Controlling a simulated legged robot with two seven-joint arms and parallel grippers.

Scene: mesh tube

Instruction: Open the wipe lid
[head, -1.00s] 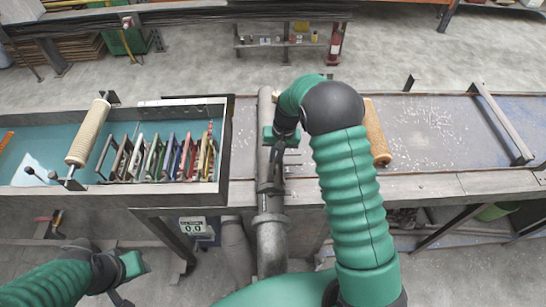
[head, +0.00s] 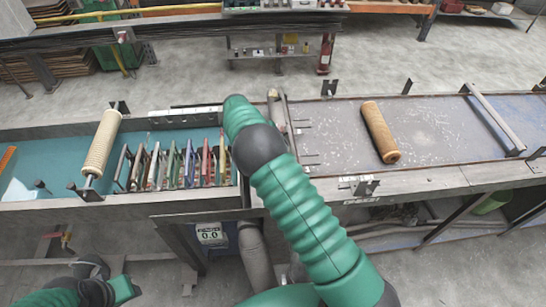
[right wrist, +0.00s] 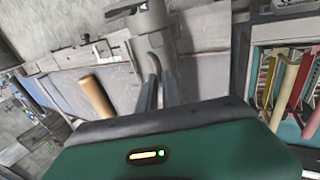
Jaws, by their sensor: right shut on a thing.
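A grey metal part (head: 280,112), which I take to be the wipe lid, stands at the bench's middle. My arm hides much of it in the head view. In the right wrist view a grey tube-like part (right wrist: 150,22) with a curved handle (right wrist: 155,65) is ahead of my right gripper. My right gripper (right wrist: 158,92) has its two dark fingers close around that handle. My right gripper is hidden behind its arm in the head view. My left gripper (head: 122,290) is low at the left, away from the bench; its jaws are unclear.
A teal-floored tray (head: 60,150) holds several coloured frames (head: 190,165) and a pale roller (head: 101,142). A brown mesh tube (head: 380,132) lies on the grey bench top (head: 335,140). A metal bar (head: 492,118) crosses it at right. A scale display (head: 209,234) hangs below.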

